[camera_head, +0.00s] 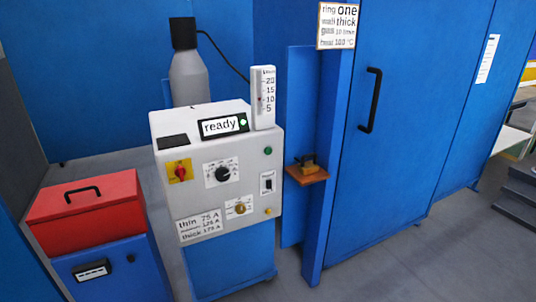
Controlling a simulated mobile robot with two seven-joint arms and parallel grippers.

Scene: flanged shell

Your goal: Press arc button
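A light grey control machine (190,148) stands on a blue base in the middle. Its display (222,126) reads "ready" beside a lit green lamp. The front carries a red switch on a yellow plate (180,172), a black dial (222,174), a brass-coloured knob (240,208), a small rocker switch (267,183), a green round button (267,151) and a small yellow button (268,211). I cannot read which control is the arc button. Neither of my grippers is in view.
A red box (85,212) sits on a blue cabinet at the left. A grey cylinder (188,78) stands behind the machine. A small orange shelf (306,174) holds a dark and yellow object. A blue door (415,110) is at the right. The grey floor (385,255) is clear at front right.

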